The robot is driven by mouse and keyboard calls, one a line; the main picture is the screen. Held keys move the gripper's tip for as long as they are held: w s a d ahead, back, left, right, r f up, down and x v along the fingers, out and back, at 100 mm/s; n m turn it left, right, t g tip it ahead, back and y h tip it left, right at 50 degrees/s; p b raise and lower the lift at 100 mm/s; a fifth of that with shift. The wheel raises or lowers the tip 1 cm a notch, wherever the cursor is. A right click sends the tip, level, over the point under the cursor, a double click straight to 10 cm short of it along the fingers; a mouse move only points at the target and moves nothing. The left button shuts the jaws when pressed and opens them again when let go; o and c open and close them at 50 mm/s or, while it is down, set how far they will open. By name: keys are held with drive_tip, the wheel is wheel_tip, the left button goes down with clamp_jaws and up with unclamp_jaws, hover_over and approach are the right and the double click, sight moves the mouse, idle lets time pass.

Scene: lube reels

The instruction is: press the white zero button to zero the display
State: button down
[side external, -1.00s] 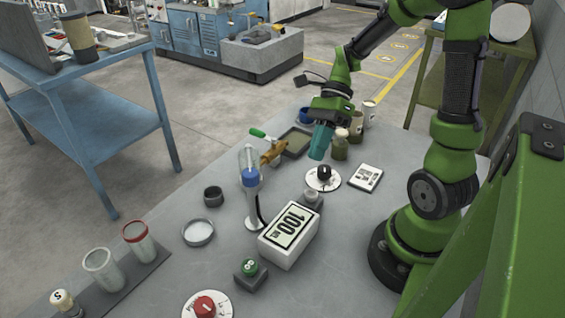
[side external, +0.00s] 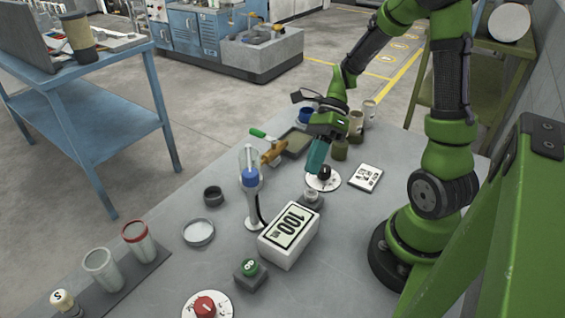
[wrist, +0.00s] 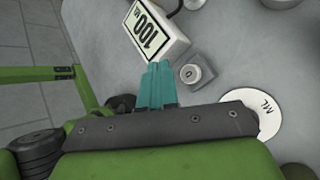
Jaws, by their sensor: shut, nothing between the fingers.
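The white zero button (wrist: 190,73) sits on a small grey block, just right of my fingertips in the wrist view. In the side view the button (side external: 311,195) is behind the display box, below my fingertips. The display (side external: 290,226) on a white box reads 100; it also shows in the wrist view (wrist: 146,30). My gripper (side external: 314,170) has teal fingers, shut and empty, pointing down above the table, apart from the button. The fingers also show in the wrist view (wrist: 157,72).
A green button (side external: 249,267) and a red knob (side external: 205,306) are nearer the camera.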

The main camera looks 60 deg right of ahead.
sight(312, 189)
drive_tip(key=shift+f, duration=2.2)
drive_tip(key=shift+f, duration=0.15)
drive_tip(key=shift+f, duration=0.25)
drive_tip(key=shift+f, duration=0.5)
idle(0.8)
drive_tip(key=shift+r, duration=0.95)
drive_tip(key=shift+r, duration=2.5)
